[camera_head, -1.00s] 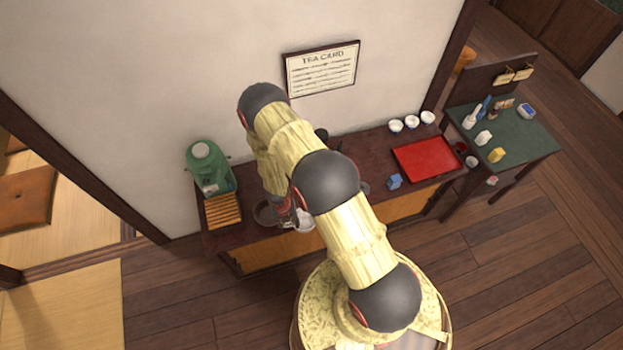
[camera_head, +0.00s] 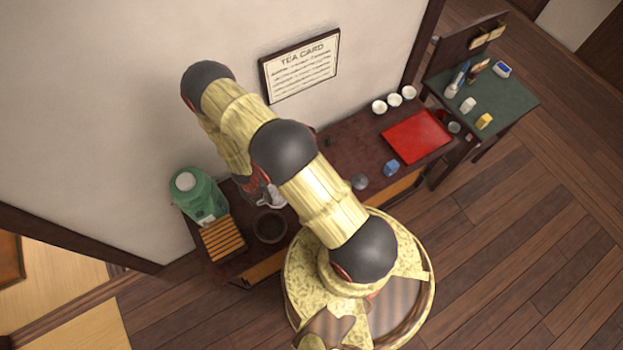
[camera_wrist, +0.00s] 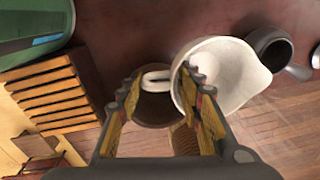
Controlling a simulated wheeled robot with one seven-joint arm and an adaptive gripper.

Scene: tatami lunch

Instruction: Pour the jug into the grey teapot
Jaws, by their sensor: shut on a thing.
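My gripper (camera_wrist: 160,92) is shut on the handle of the white jug (camera_wrist: 238,75), seen in the wrist view. The jug's body lies to the right of the fingers, with its open mouth and spout showing. I cannot tell how far it is tilted. In the head view, the jug (camera_head: 273,197) shows partly behind my arm, above the counter. A dark grey pot with a side handle, apparently the grey teapot (camera_wrist: 298,71), stands just right of the jug in the wrist view, its dark opening visible. My arm hides most of that area in the head view.
A brown bowl (camera_head: 270,226) stands near the counter front, beside a slatted wooden rack (camera_head: 222,240) and a green dispenser (camera_head: 201,196). A small grey round object (camera_head: 360,182), blue cube (camera_head: 391,168), red tray (camera_head: 416,135) and white cups (camera_head: 394,100) lie to the right.

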